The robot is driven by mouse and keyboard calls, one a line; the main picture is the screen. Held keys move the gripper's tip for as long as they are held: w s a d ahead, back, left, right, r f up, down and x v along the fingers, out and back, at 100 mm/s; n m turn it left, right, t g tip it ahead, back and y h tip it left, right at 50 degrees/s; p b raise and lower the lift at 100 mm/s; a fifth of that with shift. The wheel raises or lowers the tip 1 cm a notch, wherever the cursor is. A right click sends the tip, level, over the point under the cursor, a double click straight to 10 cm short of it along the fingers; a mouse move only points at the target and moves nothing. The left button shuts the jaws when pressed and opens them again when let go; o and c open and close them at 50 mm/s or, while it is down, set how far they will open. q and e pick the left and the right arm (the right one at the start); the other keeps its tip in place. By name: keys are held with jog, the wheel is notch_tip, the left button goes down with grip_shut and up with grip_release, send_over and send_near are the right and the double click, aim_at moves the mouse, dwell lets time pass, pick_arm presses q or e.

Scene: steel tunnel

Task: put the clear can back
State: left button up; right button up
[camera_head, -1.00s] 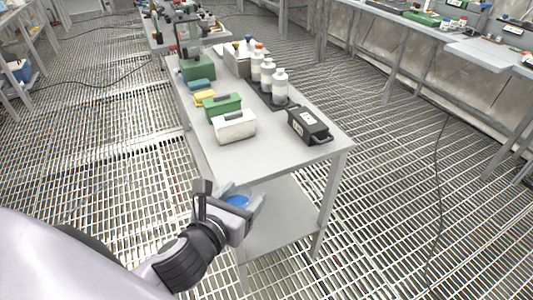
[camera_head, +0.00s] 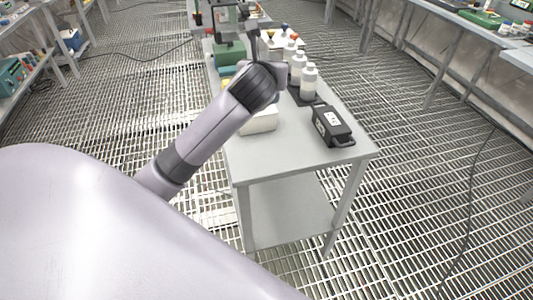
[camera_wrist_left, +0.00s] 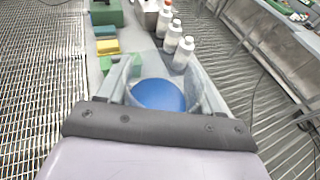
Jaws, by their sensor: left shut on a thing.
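My left gripper (camera_head: 264,52) is over the table, its arm reaching in from the lower left. In the left wrist view my left gripper (camera_wrist_left: 160,88) is shut on the clear can (camera_wrist_left: 158,94), a see-through vessel with a round blue face inside. In the head view the can is mostly hidden behind my wrist and hand. In the wrist view it appears held above the table, with white bottles beyond it. My right gripper is not in view.
The grey table (camera_head: 285,158) holds a black case (camera_head: 332,127) at its near right, a white box (camera_head: 262,122) partly behind my arm, several white bottles (camera_head: 309,80) and a green box (camera_head: 228,55). A yellow block (camera_wrist_left: 107,46) shows in the wrist view. The table's near end is bare.

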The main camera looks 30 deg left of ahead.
pick_arm(q)
jog(key=shift+w+a+r, duration=0.15)
jog(key=shift+a+r, duration=0.05)
jog(key=shift+r, duration=0.05)
jog(key=shift+f+b, duration=1.65)
jog(key=shift+f, duration=8.15)
jog(key=shift+f, duration=0.15)
jog(key=o, duration=1.2)
jog(key=shift+o, duration=0.2)
